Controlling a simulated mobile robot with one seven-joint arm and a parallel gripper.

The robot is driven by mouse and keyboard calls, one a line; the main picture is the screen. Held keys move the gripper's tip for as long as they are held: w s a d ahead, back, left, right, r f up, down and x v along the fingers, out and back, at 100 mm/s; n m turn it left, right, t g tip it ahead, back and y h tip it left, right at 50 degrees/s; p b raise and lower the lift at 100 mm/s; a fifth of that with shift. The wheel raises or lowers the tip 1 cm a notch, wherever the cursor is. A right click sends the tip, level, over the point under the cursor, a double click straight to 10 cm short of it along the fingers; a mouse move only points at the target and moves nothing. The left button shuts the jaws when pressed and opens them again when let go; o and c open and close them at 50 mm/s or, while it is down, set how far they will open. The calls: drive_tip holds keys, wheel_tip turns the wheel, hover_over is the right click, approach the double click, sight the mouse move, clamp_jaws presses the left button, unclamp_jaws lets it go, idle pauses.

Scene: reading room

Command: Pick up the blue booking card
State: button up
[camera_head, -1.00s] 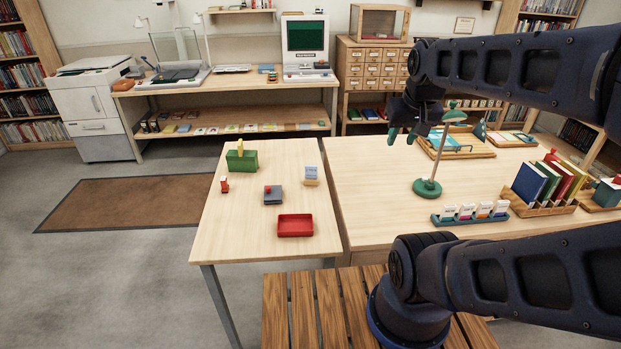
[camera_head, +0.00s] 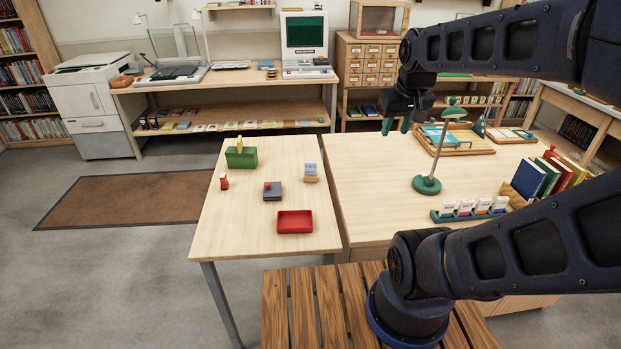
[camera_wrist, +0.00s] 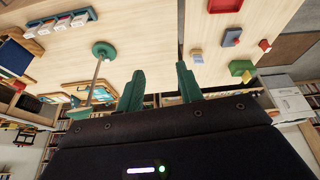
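A light-blue card (camera_head: 310,168) stands in a small wooden holder (camera_head: 311,180) at the right side of the left table; I take it for the booking card. In the wrist view, the holder with the card (camera_wrist: 197,58) is small and upside down, beyond the fingers. My gripper (camera_head: 396,126) is in the air over the far left part of the right table, to the right of and apart from the card. In the wrist view my gripper (camera_wrist: 160,87) has its two green fingers spread with nothing between them.
The left table holds a red tray (camera_head: 295,222), a dark pad with a red knob (camera_head: 272,191), a small red object (camera_head: 224,181) and a green box (camera_head: 241,157). A green lamp (camera_head: 427,184) stands on the right table near my arm.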

drive_tip(key=w+a+f+n+g, duration=0.1)
drive_tip(key=w+a+n, duration=0.1)
drive_tip(key=w, duration=0.4)
drive_tip(key=w+a+f+n, duration=0.1)
drive_tip(key=w+n, duration=0.2)
drive_tip(key=w, duration=0.4)
drive_tip(key=n+g, duration=0.3)
drive_tip(key=n, duration=0.7)
hover_over(311, 175)
wheel_tip(311, 175, down, 24)
drive_tip(key=shift+a+r, duration=0.1)
drive_tip(key=shift+r, duration=0.15)
drive_tip(key=shift+w+a+f, duration=0.15)
drive_tip(key=shift+f, duration=0.35)
wheel_tip(311, 175, down, 4)
drive_tip(key=shift+f, duration=0.1)
drive_tip(key=shift+w+d+f, duration=0.1)
drive_tip(key=shift+f, duration=1.45)
drive_tip(key=shift+w+d+f, duration=0.1)
drive_tip(key=shift+f, duration=1.45)
clamp_jaws()
